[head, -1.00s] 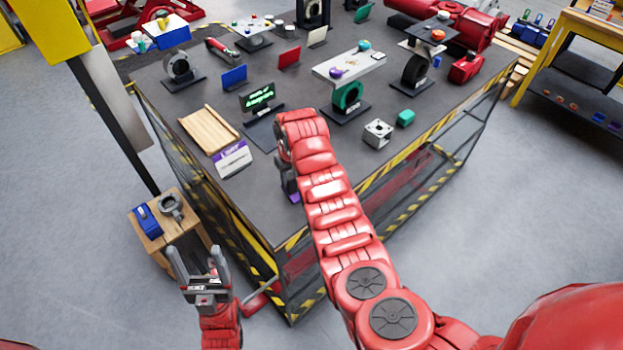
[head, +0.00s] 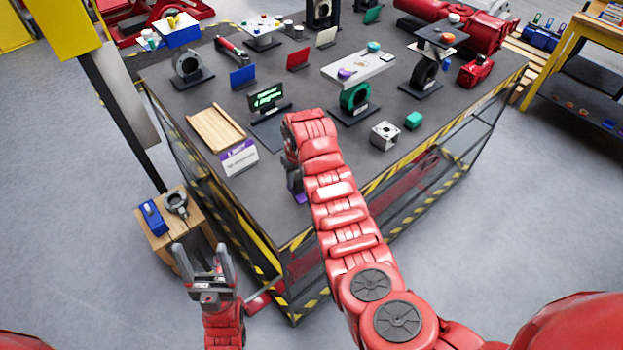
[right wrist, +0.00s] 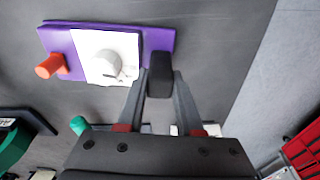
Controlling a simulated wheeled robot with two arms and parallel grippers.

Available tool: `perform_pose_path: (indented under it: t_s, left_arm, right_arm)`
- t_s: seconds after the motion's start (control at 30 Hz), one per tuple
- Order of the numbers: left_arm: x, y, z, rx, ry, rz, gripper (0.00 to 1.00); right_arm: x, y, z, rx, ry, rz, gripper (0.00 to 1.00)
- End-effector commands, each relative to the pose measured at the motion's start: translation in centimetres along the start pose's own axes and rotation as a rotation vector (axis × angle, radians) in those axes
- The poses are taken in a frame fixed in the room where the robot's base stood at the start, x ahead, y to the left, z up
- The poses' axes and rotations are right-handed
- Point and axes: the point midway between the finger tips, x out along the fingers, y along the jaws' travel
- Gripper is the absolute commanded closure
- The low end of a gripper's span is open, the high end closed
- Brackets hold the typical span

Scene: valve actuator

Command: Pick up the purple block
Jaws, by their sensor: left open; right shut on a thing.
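In the right wrist view a flat purple block (right wrist: 155,42) carries a white plate with a grey round knob (right wrist: 108,62) and an orange peg (right wrist: 51,66). My right gripper (right wrist: 160,82) is shut on the dark upright piece (right wrist: 160,72) at the block's near edge. Whether the block touches the table cannot be told. In the head view a bit of purple (head: 299,197) shows below my right wrist, and my right arm hides most of that gripper. My left gripper (head: 202,252) is open and empty, in front of the table, beside the small wooden stand.
The dark table (head: 330,180) has striped edges. A wooden tray (head: 215,130) and a purple-white sign (head: 239,158) stand left of my right arm. A grey cube (head: 385,135) and a green block (head: 413,120) lie right of it. The wooden stand (head: 165,242) holds blue and grey parts.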

Motion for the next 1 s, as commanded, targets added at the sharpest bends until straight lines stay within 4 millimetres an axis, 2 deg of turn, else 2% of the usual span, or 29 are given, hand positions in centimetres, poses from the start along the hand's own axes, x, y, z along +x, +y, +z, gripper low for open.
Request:
perform_pose_path:
  t_s: [0.27,0.37,0.47,0.53,0.67,0.8,1.0]
  left_arm:
    - [-0.7,0.0,0.1,0.0,0.0,0.0,0.28]
    - [-1.6,0.1,0.3,0.0,0.0,0.0,0.28]
    - [-3.5,0.2,0.6,0.0,0.0,0.0,0.28]
    - [-2.6,0.1,0.4,0.0,0.0,0.0,0.28]
    - [-2.7,0.1,0.5,0.0,0.0,0.0,0.28]
    - [0.8,0.0,-0.1,0.0,0.001,0.0,0.28]
    - [3.2,-0.2,-0.5,0.0,0.0,0.0,0.28]
  right_arm:
    - [-0.6,0.1,-0.2,0.0,0.004,0.001,1.0]
    - [-1.3,0.1,-0.4,-0.001,0.008,0.002,1.0]
    - [-3.0,0.2,-0.7,0.0,0.014,0.004,1.0]
    - [-3.7,-0.1,0.1,0.003,0.006,0.002,1.0]
    - [-4.0,-0.6,1.6,-0.001,0.006,0.005,1.0]
    - [-5.6,-1.4,4.0,-0.002,-0.002,0.006,1.0]
    - [-6.1,-2.6,7.8,-0.005,0.0,0.009,1.0]
